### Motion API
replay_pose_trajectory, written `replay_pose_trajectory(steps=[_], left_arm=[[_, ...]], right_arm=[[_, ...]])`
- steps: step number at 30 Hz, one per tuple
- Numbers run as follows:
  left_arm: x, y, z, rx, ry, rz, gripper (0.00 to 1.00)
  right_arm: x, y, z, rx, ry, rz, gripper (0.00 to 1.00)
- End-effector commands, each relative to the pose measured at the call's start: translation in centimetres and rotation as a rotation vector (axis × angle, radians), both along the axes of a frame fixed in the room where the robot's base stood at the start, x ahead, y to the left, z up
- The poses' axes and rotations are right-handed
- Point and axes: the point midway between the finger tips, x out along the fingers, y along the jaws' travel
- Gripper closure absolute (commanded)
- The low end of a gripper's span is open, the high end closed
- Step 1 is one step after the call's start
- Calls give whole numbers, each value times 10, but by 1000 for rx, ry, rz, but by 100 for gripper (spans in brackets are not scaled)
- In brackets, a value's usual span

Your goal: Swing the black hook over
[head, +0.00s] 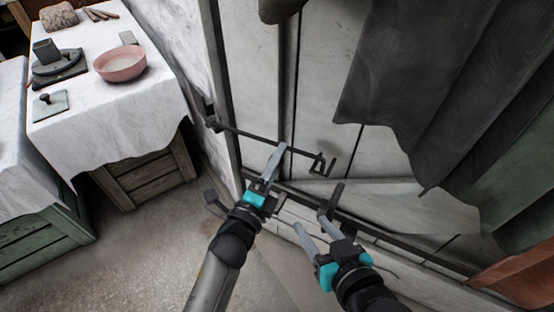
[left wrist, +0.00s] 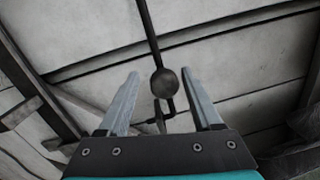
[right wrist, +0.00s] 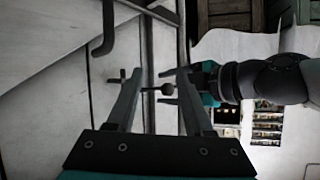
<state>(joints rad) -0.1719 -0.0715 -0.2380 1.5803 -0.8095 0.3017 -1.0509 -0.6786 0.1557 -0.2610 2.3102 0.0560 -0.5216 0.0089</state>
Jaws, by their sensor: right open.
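The black hook (head: 262,138) is a long thin dark rod across the pale panelled wall, with a knob at its left end and a bent end at right. In the left wrist view its round knob (left wrist: 164,82) shows between the fingers, apart from both. My left gripper (head: 277,158) is open beside the rod's middle, its fingertips close to it; contact cannot be told. My right gripper (head: 312,226) is open and empty, lower and to the right, below the bent end. In the right wrist view a knob (right wrist: 167,88) shows between its fingers, farther off.
A dark upright bar (head: 336,196) stands close to my right gripper. Grey cloth (head: 430,90) hangs at the upper right. A white-covered table (head: 105,130) with a pink bowl (head: 119,64) stands at left. The floor (head: 150,245) in front is clear.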

Motion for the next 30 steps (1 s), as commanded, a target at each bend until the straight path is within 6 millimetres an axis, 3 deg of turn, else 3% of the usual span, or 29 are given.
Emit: replay_pose_trajectory(steps=[13,30], left_arm=[[-8,3,1,-4,0,-1,31],[-72,33,-5,-4,2,0,31]], right_arm=[[-1,-4,-1,-19,36,-2,48],[-20,-43,-5,-171,324,-39,48]])
